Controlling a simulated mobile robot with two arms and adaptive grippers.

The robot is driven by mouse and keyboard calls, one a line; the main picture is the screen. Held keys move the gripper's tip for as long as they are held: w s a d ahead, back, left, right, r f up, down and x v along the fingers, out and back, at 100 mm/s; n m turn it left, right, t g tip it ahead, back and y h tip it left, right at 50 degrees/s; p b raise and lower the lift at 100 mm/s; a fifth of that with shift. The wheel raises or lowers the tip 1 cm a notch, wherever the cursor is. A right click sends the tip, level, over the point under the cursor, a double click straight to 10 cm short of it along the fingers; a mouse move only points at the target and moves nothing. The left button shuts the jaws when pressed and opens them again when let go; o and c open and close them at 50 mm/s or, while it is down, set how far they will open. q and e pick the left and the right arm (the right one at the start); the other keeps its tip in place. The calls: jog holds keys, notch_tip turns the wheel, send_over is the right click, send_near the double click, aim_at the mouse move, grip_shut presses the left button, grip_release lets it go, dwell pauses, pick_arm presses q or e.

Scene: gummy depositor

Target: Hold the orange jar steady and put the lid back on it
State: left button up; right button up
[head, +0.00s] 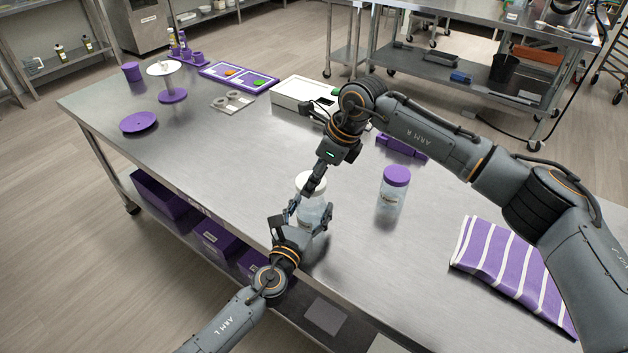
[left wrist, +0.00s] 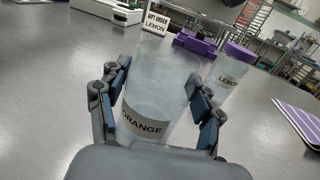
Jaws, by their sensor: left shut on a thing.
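The orange jar (head: 312,212) is clear and stands upright near the table's front edge. Its ORANGE label shows in the left wrist view (left wrist: 145,120). My left gripper (head: 310,212) is shut around the jar's sides, with blue finger pads on both sides in the left wrist view (left wrist: 162,85).
A lemon jar (head: 391,195) with a purple lid stands to the right. A striped cloth (head: 505,265) lies farther right. A white box (head: 300,93) and purple block (head: 402,146) are behind. The left middle of the steel table (head: 200,145) is clear.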

aim_at(311, 212)
jog(key=shift+f, duration=0.9)
jog(key=shift+f, duration=0.9)
jog(key=shift+f, duration=0.55)
